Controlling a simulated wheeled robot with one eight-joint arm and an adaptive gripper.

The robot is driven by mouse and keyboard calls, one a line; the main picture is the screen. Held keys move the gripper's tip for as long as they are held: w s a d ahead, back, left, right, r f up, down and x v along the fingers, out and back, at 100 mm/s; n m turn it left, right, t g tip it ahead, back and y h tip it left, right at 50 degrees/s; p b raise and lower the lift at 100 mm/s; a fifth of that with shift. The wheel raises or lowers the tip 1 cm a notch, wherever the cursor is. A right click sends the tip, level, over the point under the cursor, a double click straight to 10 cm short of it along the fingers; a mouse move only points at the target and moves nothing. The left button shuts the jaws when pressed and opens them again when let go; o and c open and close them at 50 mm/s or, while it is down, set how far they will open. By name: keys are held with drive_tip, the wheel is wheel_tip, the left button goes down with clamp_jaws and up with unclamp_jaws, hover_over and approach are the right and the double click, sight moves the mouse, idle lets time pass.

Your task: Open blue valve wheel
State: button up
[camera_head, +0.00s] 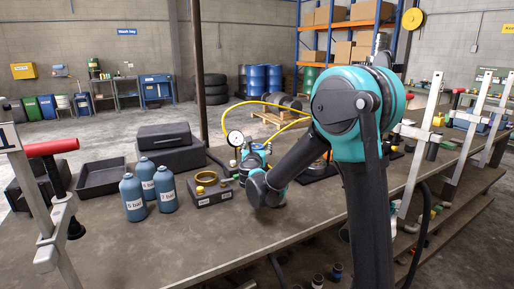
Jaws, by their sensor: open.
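I cannot make out a blue valve wheel. A round white gauge (235,137) stands upright on a small teal and metal fitting near the middle of the bench, with a yellow hose running up and to the right. My teal and black arm reaches over the bench from the right, and its dark wrist is low, just in front of this fitting. The wrist hides part of the fitting. My gripper cannot be picked out; it seems hidden behind the wrist.
Several blue bottles (134,198), a black box with a brass ring (207,178) and an empty black tray (102,177) stand left of my wrist. A red-handled clamp (52,147) rises at the left edge; pale clamps (418,153) rise at right. The front bench surface (165,250) is clear.

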drive_tip(key=c, duration=1.2)
drive_tip(key=shift+n+y, duration=0.3)
drive_tip(key=shift+y, duration=0.2)
drive_tip(key=n+y, duration=0.2)
drive_tip(key=y, duration=0.1)
drive_tip(key=n+g+y, duration=0.1)
drive_tip(key=n+y, duration=0.1)
drive_tip(key=y, duration=0.1)
drive_tip(key=shift+d+g, duration=0.2)
drive_tip(key=shift+g, duration=0.1)
drive_tip(key=shift+a+n+g+y, duration=0.1)
drive_tip(key=shift+n+g+y, duration=0.95)
drive_tip(key=shift+y, duration=0.45)
drive_tip(key=shift+a+n+g+y, duration=0.1)
drive_tip(key=shift+n+g+y, duration=0.75)
drive_tip(key=shift+n+y, duration=0.55)
drive_tip(key=o, duration=1.2)
